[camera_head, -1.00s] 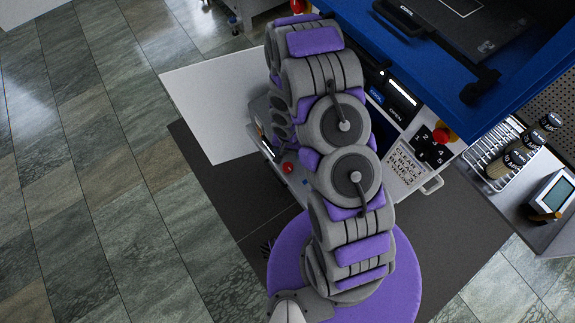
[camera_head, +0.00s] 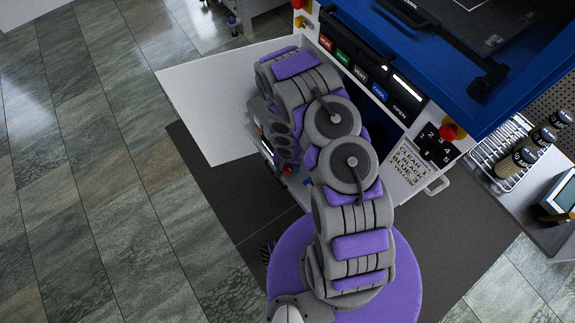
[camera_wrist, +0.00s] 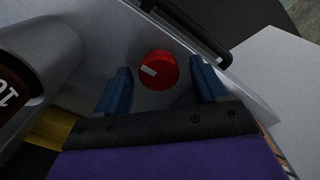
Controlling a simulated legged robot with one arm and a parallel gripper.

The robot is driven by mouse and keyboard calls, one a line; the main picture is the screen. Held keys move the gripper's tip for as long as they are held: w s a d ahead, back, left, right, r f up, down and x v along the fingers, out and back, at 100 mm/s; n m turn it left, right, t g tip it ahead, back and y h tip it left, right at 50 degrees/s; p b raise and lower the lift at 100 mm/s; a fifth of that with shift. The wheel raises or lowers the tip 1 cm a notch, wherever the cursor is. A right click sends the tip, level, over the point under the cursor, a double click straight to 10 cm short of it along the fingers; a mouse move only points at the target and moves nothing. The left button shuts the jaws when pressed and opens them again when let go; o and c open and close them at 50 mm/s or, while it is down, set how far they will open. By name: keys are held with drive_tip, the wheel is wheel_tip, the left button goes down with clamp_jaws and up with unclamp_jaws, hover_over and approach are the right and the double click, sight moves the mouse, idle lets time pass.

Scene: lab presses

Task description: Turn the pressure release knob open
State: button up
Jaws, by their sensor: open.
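In the wrist view a round red knob (camera_wrist: 158,70) with a white pointer mark stands on a grey metal panel (camera_wrist: 110,40). The white mark points to the left of the picture. My gripper (camera_wrist: 160,88) is open, with one blue finger on each side of the knob and visible gaps between. I cannot tell how far the fingertips reach along the knob's depth. In the head view my arm covers most of the knob's area, and only a sliver of red shows beside it. My gripper is hidden there.
A large cylinder (camera_wrist: 35,65) with a dark label stands close at the left in the wrist view. A black handle bar (camera_wrist: 190,28) lies beyond the knob. In the head view the blue press (camera_head: 440,65) with its labelled buttons stands behind my arm, beside a wire rack (camera_head: 503,150).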

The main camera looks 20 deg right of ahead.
drive_tip(key=c, duration=1.1)
drive_tip(key=shift+o, duration=0.2)
drive_tip(key=shift+n, duration=0.3)
drive_tip(key=n+p, duration=0.2)
drive_tip(key=n, duration=0.1)
drive_tip(key=shift+r, duration=0.15)
drive_tip(key=n+p, duration=0.2)
drive_tip(key=n, duration=0.3)
drive_tip(key=n+p, duration=0.1)
drive_tip(key=n, duration=0.3)
drive_tip(key=shift+n, duration=0.3)
drive_tip(key=n, duration=0.4)
drive_tip(key=shift+n, duration=0.3)
drive_tip(key=shift+p, duration=0.3)
